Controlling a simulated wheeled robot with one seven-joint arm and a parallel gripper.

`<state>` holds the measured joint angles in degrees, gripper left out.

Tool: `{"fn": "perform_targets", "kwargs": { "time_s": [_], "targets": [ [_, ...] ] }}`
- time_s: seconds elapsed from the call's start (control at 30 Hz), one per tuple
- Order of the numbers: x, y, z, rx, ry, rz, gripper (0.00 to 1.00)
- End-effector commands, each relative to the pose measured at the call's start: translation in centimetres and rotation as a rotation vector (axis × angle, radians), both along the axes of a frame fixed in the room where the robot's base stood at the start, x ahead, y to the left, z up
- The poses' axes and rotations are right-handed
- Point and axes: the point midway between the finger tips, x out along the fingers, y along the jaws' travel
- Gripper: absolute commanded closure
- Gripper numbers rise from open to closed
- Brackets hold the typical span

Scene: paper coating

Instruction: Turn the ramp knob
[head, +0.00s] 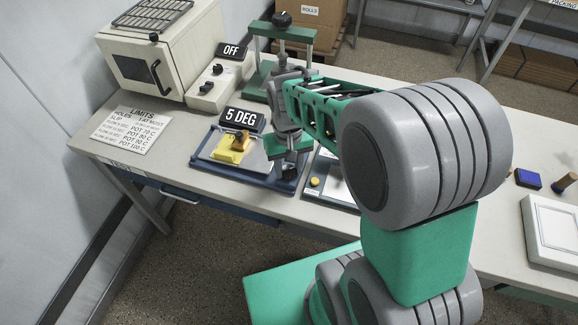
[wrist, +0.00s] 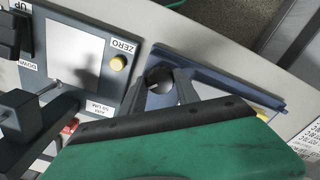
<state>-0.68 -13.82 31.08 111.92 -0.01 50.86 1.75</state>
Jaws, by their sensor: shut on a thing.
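My gripper (head: 290,172) points down at the right end of the tray. In the wrist view, my gripper (wrist: 161,82) has its two fingers on either side of a dark round ramp knob (wrist: 158,77) and is shut on it. The knob is hidden behind my gripper in the head view. Part of the blue tray (wrist: 215,80) shows beside the fingers in the wrist view.
A green-framed stand (head: 262,78) and an oven (head: 165,55) with an "OFF" display are behind. A limits sheet (head: 133,128) lies at left.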

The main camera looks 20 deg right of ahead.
Motion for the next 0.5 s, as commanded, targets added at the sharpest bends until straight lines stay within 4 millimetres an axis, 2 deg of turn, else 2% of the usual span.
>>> {"fn": "perform_targets", "kwargs": {
  "time_s": [0.5],
  "targets": [
    [0.08,0.01,0.11,0.0,-0.003,-0.075,1.0]
  ]
}}
